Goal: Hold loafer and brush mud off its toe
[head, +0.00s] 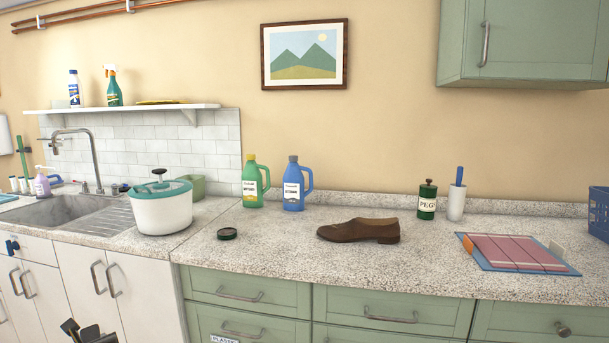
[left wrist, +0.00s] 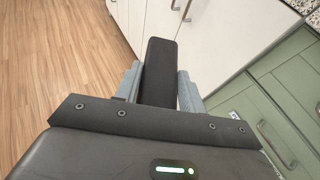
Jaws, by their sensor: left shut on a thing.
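A brown loafer (head: 358,231) lies on the speckled worktop (head: 300,255) right of centre, its toe to the left. It is too small in the head view to tell mud from leather. My left gripper (left wrist: 158,88) is shut on a dark, flat-ended block (left wrist: 159,65), which could be a brush; no bristles show. In the head view dark parts of the gripper and its load (head: 82,331) show at the bottom left, below worktop level, well away from the loafer. My right gripper is not in view.
Left of the loafer are a round dark lid or tin (head: 227,234) and a white pot (head: 162,209). Behind are green (head: 251,188) and blue (head: 293,190) jugs. Right are a green tin (head: 427,203), a white cup with blue handle (head: 456,204) and a pink-blue board (head: 515,252).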

